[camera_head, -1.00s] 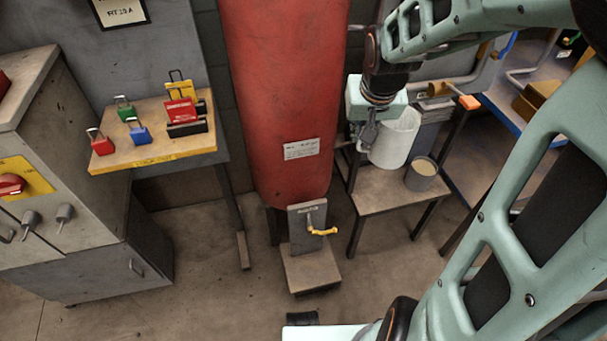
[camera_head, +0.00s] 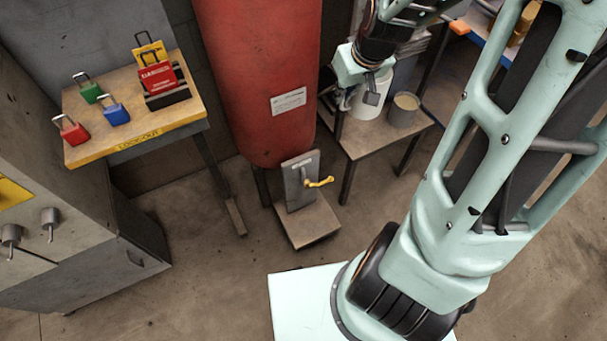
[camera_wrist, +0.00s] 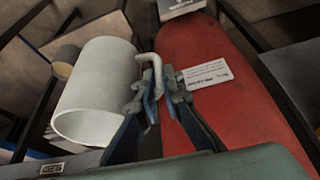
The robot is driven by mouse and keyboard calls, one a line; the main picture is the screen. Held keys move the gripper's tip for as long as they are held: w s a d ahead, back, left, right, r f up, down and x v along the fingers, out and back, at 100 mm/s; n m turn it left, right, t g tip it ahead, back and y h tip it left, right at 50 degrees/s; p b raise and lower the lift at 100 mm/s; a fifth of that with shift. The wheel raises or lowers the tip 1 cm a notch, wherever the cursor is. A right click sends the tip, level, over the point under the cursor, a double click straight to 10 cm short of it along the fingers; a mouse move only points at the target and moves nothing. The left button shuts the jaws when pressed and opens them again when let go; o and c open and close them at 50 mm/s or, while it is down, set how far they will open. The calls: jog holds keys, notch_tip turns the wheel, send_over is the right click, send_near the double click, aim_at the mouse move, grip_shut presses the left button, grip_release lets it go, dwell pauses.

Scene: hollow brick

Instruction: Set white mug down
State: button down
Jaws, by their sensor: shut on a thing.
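The white mug (camera_head: 369,106) is upright above or on the small table (camera_head: 372,142) in the head view, partly hidden by my gripper. I cannot tell whether its base touches the tabletop. My gripper (camera_head: 371,96) is at its near side. In the wrist view the white mug (camera_wrist: 90,92) fills the left half with its open rim facing the camera. My gripper (camera_wrist: 160,80) is shut on the mug's handle there.
A grey cup (camera_head: 403,109) with beige contents stands close to the right of the mug. A large red tank (camera_head: 262,70) stands left of the small table. A bench (camera_head: 130,110) with several coloured padlocks is further left.

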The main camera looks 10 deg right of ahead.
jog(key=s+d+f+n+g+y+b, duration=0.1)
jog(key=s+d+f+n+b, duration=0.25)
jog(key=f, duration=0.75)
jog(key=s+d+f+n+g+y+b, duration=0.1)
jog(key=s+d+f+n+b, duration=0.2)
jog(key=f, duration=0.8)
jog(key=s+d+f+n+g+y+b, duration=0.15)
jog(key=d+f+n, duration=0.3)
jog(key=f, duration=0.75)
jog(key=s+a+f+n+g+b, duration=0.1)
jog(key=s+a+f+n+b, duration=0.15)
jog(key=f, duration=0.55)
jog(key=s+a+f+n+b, duration=0.1)
jog(key=s+f+n, duration=0.25)
jog(key=f, duration=0.35)
jog(key=shift+w+a+f+b, duration=1)
jog(key=shift+a+f+b, duration=0.05)
jog(key=shift+a+f, duration=1.05)
jog(key=shift+w+a+f+b, duration=1.1)
jog(key=shift+a+f, duration=0.9)
jog(key=shift+f, duration=0.2)
jog(key=shift+w+a+f+b, duration=0.95)
jog(key=shift+a+f+b, duration=0.1)
jog(key=shift+a+f, duration=1.05)
jog(key=shift+f, duration=0.15)
